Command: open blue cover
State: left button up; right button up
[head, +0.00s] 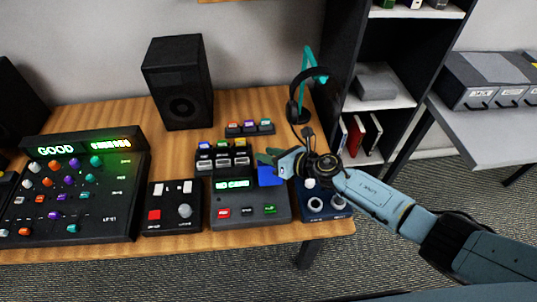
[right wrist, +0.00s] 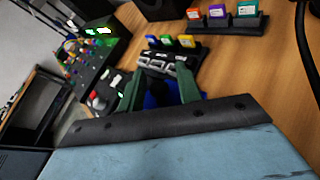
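A small blue cover (head: 269,177) sits at the right end of the dark grey box (head: 250,212) with a green display and coloured buttons. It looks shut, but its hinge is not clear. My right gripper (head: 264,157) is just above and behind the cover in the head view. In the right wrist view the green fingers of my right gripper (right wrist: 158,95) are spread apart, with part of the blue cover (right wrist: 155,101) between and beyond them. I cannot tell whether they touch it. My left gripper is not in view.
A dark blue box with knobs (head: 324,204) stands right of the grey box, under my right arm. Racks of coloured cartridges (head: 222,163) stand behind it. A headphone stand (head: 306,65) is at the back right. A black mixer (head: 85,190) fills the left.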

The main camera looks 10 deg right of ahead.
jog(key=shift+s, duration=0.1)
jog(key=shift+s+d+r, duration=0.15)
jog(key=shift+s+d, duration=0.1)
jog(key=shift+d, duration=0.05)
jog(key=p+v, duration=0.2)
jog(key=v, duration=1)
jog(key=shift+d, duration=0.15)
